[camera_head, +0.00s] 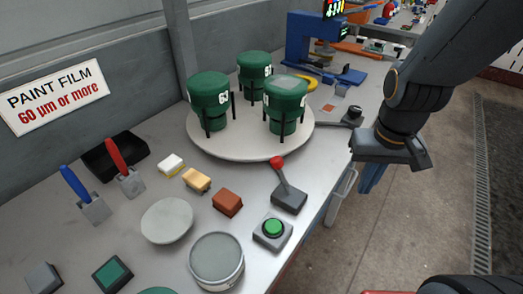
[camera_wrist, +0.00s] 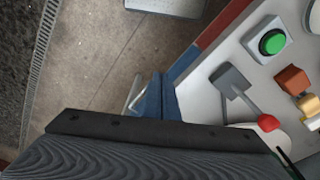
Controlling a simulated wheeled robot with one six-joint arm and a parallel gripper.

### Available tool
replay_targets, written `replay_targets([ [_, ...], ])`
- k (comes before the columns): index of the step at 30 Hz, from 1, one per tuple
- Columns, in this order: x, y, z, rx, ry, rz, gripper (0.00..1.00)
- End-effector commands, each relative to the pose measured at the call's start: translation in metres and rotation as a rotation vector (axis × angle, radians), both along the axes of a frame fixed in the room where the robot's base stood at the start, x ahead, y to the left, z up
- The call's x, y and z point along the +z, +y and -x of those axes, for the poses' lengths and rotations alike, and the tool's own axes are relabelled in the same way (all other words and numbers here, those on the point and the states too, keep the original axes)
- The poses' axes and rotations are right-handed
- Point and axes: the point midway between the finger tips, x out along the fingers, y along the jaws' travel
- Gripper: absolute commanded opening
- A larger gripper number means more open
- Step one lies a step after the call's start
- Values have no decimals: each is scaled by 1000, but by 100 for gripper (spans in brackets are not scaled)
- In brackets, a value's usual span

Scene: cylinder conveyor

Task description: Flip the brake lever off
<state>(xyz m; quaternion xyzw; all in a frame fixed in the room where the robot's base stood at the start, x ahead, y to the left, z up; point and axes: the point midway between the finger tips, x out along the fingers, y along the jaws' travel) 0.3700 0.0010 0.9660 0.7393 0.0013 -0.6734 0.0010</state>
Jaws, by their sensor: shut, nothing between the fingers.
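The brake lever is a thin grey stick with a red ball knob (camera_head: 277,162) on a dark grey base (camera_head: 289,198). It stands near the table's front edge, beside the round turntable. Its stick tilts toward the turntable in the head view. The wrist view shows the lever's base (camera_wrist: 232,80) and red knob (camera_wrist: 268,122) at the right. My gripper (camera_head: 390,152) is shut and empty, to the right of the lever, past the table edge and apart from it.
A push box with a green button (camera_head: 273,228) sits near the lever. Three green cylinders stand on the pale turntable (camera_head: 230,150). A brown block (camera_head: 227,203) and a tan-topped block (camera_head: 196,180) lie left of the lever. Open floor (camera_head: 430,220) lies right of the table.

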Motion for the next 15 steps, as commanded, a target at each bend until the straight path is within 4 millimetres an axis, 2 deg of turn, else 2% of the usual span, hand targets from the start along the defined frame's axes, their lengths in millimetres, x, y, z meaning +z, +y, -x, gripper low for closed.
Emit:
replay_targets([
  [11,0,0,0,-1,4,-2,0],
  [15,-7,4,1,-11,78,-34,0],
])
